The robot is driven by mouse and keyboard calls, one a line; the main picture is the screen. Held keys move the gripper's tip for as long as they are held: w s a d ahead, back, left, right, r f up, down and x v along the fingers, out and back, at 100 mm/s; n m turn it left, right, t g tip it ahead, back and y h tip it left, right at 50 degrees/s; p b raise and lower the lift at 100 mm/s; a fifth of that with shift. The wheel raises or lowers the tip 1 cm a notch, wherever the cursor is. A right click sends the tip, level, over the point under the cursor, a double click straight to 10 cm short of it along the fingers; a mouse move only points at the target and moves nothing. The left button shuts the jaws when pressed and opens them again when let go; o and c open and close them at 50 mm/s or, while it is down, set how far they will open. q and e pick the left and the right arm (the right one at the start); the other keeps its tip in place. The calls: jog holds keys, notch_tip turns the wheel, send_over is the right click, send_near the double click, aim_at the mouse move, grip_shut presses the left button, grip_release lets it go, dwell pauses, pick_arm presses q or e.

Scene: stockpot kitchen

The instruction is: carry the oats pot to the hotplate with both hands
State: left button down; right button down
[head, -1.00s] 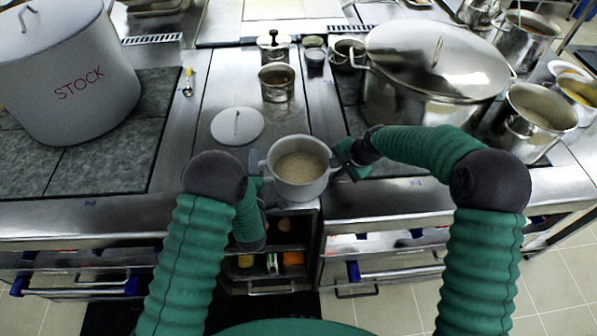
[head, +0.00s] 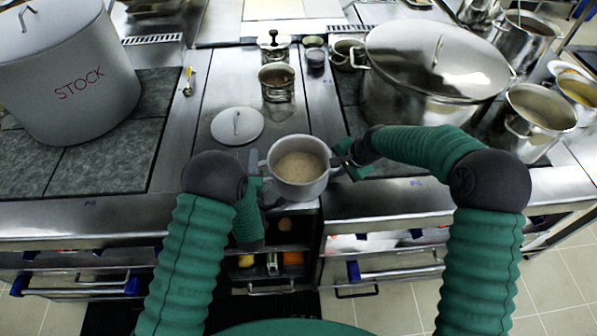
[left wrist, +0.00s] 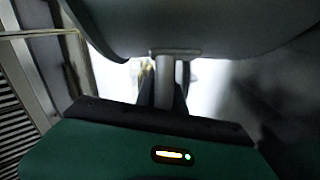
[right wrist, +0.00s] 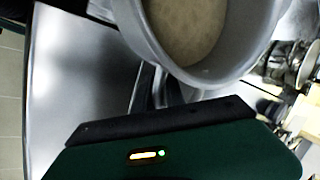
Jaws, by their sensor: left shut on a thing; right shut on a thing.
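The oats pot (head: 299,187) is a grey two-handled pot with pale oats inside, at the front edge of the middle counter in the head view. Its wall fills the top of the left wrist view (left wrist: 180,30), and its rim and oats show in the right wrist view (right wrist: 205,75). My left gripper (head: 256,172) is shut on the pot's left handle; the handle shows between the fingers in the left wrist view (left wrist: 165,75). My right gripper (head: 343,160) is shut on the right handle, mostly hidden by the gripper. The pot looks upright. Dark stone-like cooking surfaces flank the counter; which is the hotplate I cannot tell.
A pale round lid (head: 237,126) lies behind the pot to the left. A small metal pot (head: 277,82) stands further back. A large STOCK pot (head: 65,75) stands left, a large lidded pot (head: 430,75) right. An open shelf (head: 275,250) lies below.

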pick_arm(q)
jog(key=shift+s+f, duration=0.15)
jog(key=shift+f, duration=0.1)
pick_arm(e)
jog(key=shift+w+d, duration=0.1)
jog(key=shift+d, duration=0.05)
